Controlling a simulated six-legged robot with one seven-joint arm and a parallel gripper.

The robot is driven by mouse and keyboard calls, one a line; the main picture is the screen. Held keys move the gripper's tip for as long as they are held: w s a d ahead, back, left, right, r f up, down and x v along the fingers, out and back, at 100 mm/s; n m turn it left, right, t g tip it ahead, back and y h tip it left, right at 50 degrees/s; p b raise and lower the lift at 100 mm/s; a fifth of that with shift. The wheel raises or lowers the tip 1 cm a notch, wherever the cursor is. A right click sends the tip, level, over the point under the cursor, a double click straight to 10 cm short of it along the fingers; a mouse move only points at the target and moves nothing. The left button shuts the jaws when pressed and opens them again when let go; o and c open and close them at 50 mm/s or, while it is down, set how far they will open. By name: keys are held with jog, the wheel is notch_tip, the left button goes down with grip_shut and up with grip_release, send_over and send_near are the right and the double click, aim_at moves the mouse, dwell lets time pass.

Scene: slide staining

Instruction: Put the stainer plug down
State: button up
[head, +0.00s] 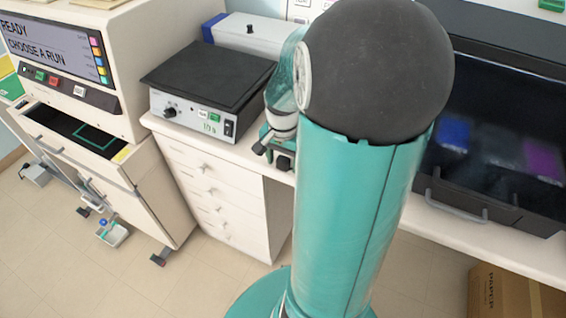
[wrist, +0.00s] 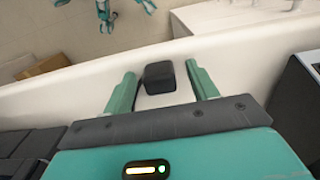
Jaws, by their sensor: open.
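A small dark block, which looks like the stainer plug (wrist: 159,78), sits on the white counter top (wrist: 232,46) in the wrist view. My gripper (wrist: 160,70) is open, with one teal finger on each side of the block. A gap shows between the block and each finger, so neither appears to touch it. In the head view my gripper and the plug are not visible; my own arm fills the middle. A machine with a screen reading READY, CHOOSE A RUN (head: 48,50) stands at the left.
A flat black-topped plate device (head: 205,80) stands on the counter above white drawers (head: 215,195). A dark glass-fronted cabinet (head: 490,205) is at the right. A cardboard box (head: 515,295) is on the floor. An open black tray (head: 75,130) juts from the left machine.

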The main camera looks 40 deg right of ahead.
jog(key=shift+c, duration=0.5)
jog(key=c, duration=1)
jog(key=shift+c, duration=0.2)
jog(key=shift+r, duration=0.1)
